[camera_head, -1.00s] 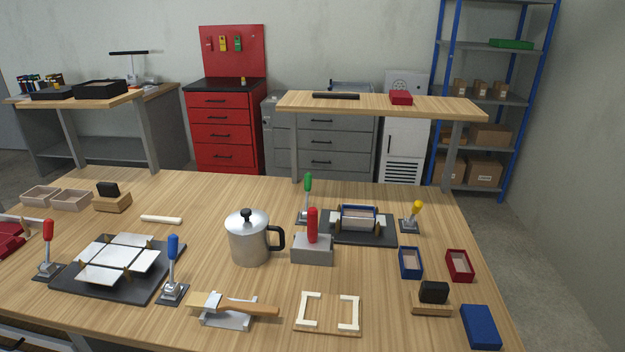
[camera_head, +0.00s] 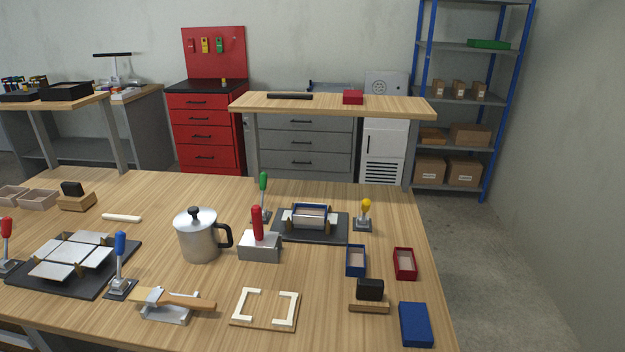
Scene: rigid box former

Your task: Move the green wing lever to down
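The green wing lever (camera_head: 263,186) stands upright on a small metal base at the back of the wooden table, at the left rear corner of a dark former plate (camera_head: 338,229). A blue-edged box piece with a pale panel (camera_head: 309,217) sits on that plate between brown posts. A yellow-knobbed lever (camera_head: 364,211) stands at the plate's right side; it is shorter in view than the green one. Neither of my grippers is in view.
A red-handled block (camera_head: 259,247) and a metal pot (camera_head: 198,240) stand in front of the green lever. Small blue (camera_head: 356,261) and red (camera_head: 404,264) trays lie to the right. A second plate (camera_head: 80,282) with red and blue levers is at left.

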